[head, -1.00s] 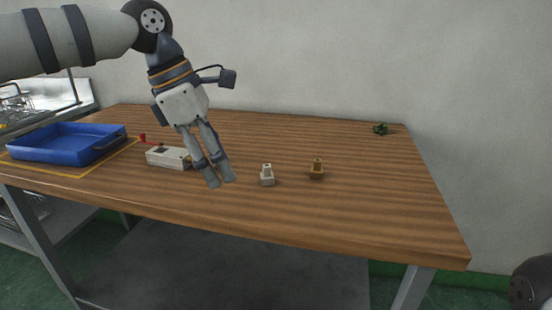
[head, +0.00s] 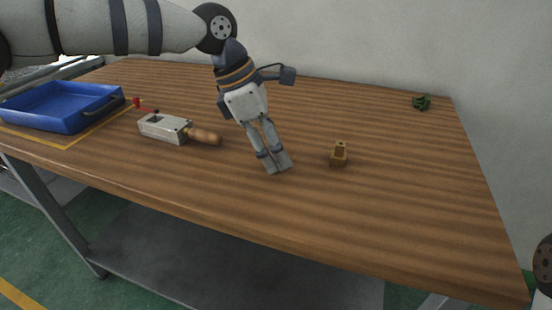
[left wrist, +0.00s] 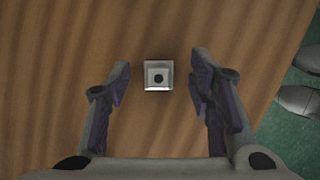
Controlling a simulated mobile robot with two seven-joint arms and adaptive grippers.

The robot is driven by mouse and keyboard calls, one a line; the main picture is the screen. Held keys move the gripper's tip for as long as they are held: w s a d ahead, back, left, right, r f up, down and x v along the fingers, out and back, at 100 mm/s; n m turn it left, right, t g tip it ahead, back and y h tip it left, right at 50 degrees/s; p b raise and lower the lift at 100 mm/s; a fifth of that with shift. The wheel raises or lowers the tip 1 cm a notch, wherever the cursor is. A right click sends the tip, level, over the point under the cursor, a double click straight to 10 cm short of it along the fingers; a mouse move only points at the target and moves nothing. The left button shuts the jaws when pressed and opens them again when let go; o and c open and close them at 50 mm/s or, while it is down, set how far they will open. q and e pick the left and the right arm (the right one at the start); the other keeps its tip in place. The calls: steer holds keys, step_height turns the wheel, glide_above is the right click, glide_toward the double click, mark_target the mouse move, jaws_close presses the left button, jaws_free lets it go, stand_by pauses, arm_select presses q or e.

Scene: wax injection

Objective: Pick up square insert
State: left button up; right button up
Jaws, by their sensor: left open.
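The square insert (left wrist: 158,76) is a light grey square block with a dark round hole in its top. In the left wrist view it sits on the wooden table between the two fingers, apart from both. My left gripper (head: 278,167) is open and empty, pointing down over the table, with its fingers over the insert. In the head view the insert is hidden by the gripper. My right gripper is not in view.
A brass-coloured insert (head: 339,155) stands just right of my left gripper. A grey mould with a wooden handle (head: 165,128) lies left of it. A blue tray (head: 62,120) is at the far left, a small green object (head: 421,102) at the back right. The wooden table (head: 410,200) is clear at right.

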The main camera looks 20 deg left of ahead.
arm_select(q)
steer(key=shift+w+d+f, duration=0.15)
steer(key=shift+f, duration=0.3)
jaws_close()
